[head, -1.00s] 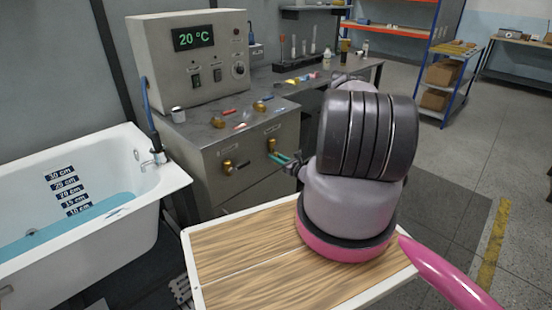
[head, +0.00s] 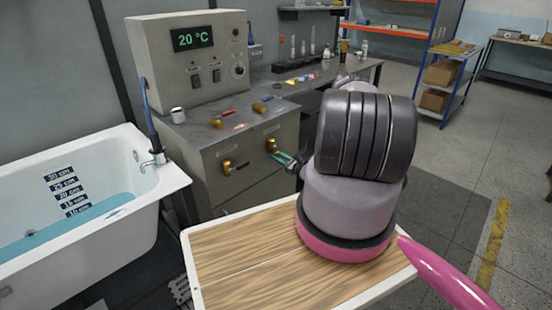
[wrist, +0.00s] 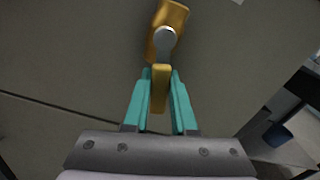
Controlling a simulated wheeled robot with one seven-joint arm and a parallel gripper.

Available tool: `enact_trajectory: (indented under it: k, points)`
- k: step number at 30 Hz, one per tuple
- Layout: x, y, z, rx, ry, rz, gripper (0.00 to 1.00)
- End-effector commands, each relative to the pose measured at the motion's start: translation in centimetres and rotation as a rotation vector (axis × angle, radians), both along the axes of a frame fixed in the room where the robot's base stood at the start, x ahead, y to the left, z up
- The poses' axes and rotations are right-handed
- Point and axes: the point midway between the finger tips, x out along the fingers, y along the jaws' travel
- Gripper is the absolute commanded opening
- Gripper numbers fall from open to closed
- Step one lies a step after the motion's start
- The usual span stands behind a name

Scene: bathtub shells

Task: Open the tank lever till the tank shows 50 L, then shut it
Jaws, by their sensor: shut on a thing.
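A brass lever (head: 272,146) sits on the front of the grey cabinet, at the right of two brass fittings. In the wrist view its brass handle (wrist: 160,88) lies between the teal fingers of my gripper (wrist: 160,105), below a round silver pivot. My gripper (head: 287,158) is shut on this handle. The second brass lever (head: 227,166) is to the left on the same cabinet front. The white tub (head: 172,184) holds blue water (head: 92,215) near the lowest cm labels. The green display (head: 193,39) reads 20 °C; I see no litre reading.
A wood-topped surface (head: 240,260) is in front of the cabinet. Open floor lies to the right, before the shelves (head: 440,75).

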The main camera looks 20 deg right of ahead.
Motion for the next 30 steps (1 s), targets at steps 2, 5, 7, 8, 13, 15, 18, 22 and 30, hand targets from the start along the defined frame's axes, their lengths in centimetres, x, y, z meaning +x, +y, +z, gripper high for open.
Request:
enact_trajectory:
  k: [2,5,7,8,13,15,18,22,30]
  points:
    - [0.1,-0.5,0.1,-0.068,-0.023,-0.003,0.00]
    - [0.2,-0.9,0.2,-0.158,-0.056,-0.003,0.00]
    - [0.3,-1.2,0.4,-0.221,-0.079,-0.003,0.00]
    - [0.3,-1.3,0.4,-0.248,-0.088,-0.003,0.00]
    - [0.5,-1.9,0.9,-0.400,-0.142,-0.002,0.00]
    - [0.6,-2.2,1.1,-0.463,-0.166,-0.003,0.00]
    - [0.7,-2.5,1.5,-0.553,-0.198,-0.002,0.00]
    - [0.9,-2.8,1.9,-0.668,-0.239,-0.001,0.00]
    - [1.0,-3.4,3.0,-0.903,-0.325,-0.001,0.00]
